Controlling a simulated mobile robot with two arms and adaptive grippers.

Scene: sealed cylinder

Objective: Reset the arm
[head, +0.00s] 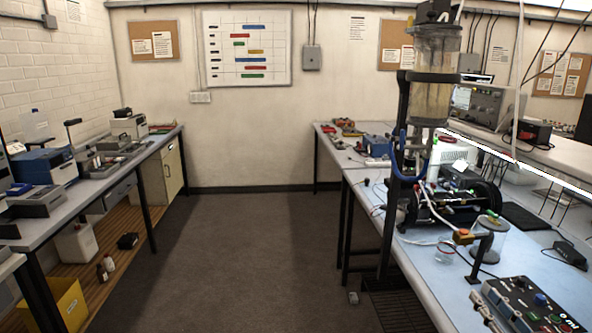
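A tall clear cylinder (433,75) with a cloudy, tan-tinted lower part and a dark cap (434,12) stands upright at the right of the head view. A black collar rings it, joined to a dark upright post (403,105) at the right bench. A blue curved part (398,160) shows beside the post below the cylinder. My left gripper is not in the head view. I cannot clearly pick out my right gripper from the dark parts around the cylinder, and I cannot see its fingers or anything held in them.
The right bench (420,262) carries black apparatus, a small glass jar (445,252) and a control box (530,308) with knobs. The left bench (100,182) holds instruments. A yellow bin (62,305) sits below it. The floor (240,255) between the benches is clear.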

